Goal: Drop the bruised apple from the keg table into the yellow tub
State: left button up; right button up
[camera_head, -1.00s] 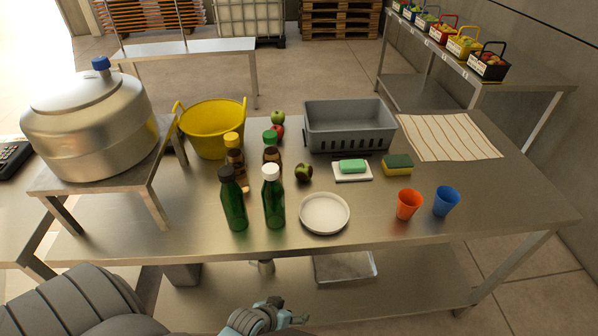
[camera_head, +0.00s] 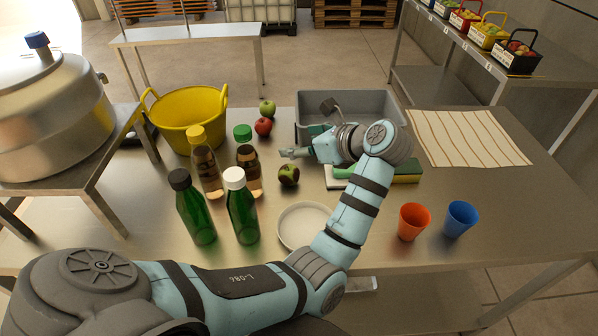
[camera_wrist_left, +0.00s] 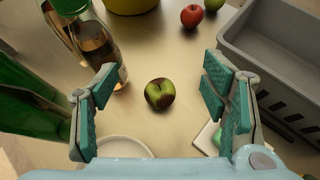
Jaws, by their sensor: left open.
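The bruised apple (camera_head: 289,175), green with dark brown patches, sits on the metal table (camera_head: 380,236) right of the bottles. In the left wrist view the apple (camera_wrist_left: 159,94) lies between the spread fingers, apart from both. My left gripper (camera_head: 292,153) is open and empty, just behind and above the apple in the head view. The yellow tub (camera_head: 190,118) with two handles stands at the back left of the table; its lower edge shows at the top of the wrist view (camera_wrist_left: 130,4). My right gripper is not in view.
Two amber bottles (camera_head: 206,172) and two green bottles (camera_head: 240,212) stand left of the apple. A red apple (camera_head: 263,127) and a green apple (camera_head: 267,108) lie behind. A grey crate (camera_head: 375,103), white plate (camera_head: 298,222), sponge (camera_head: 407,172) and two cups (camera_head: 412,220) are nearby.

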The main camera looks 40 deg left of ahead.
aim_at(291, 170)
pick_arm(q)
jog(key=w+d+f+g+h+b, duration=0.1)
jog(key=d+f+h, duration=0.2)
jog(key=d, duration=0.1)
jog(key=shift+n, duration=0.5)
jog(key=a+f, duration=0.1)
jog(key=a, duration=0.1)
jog(key=s+a+f+b, duration=0.1)
jog(key=a+f, duration=0.2)
jog(key=a, duration=0.1)
jog(key=shift+s+a+f, duration=0.1)
jog(key=shift+s+f, duration=0.1)
jog(key=shift+f, duration=0.05)
jog(key=a+f, duration=0.1)
jog(key=w+f, duration=0.1)
jog(key=f, duration=0.1)
jog(key=a+f, duration=0.1)
jog(key=shift+w+a+f, duration=0.25)
jog(key=shift+a+f, duration=0.05)
jog(key=shift+f, duration=0.1)
jog(key=shift+a+f, duration=0.15)
jog(key=shift+a, duration=0.05)
jog(key=shift+s, duration=0.1)
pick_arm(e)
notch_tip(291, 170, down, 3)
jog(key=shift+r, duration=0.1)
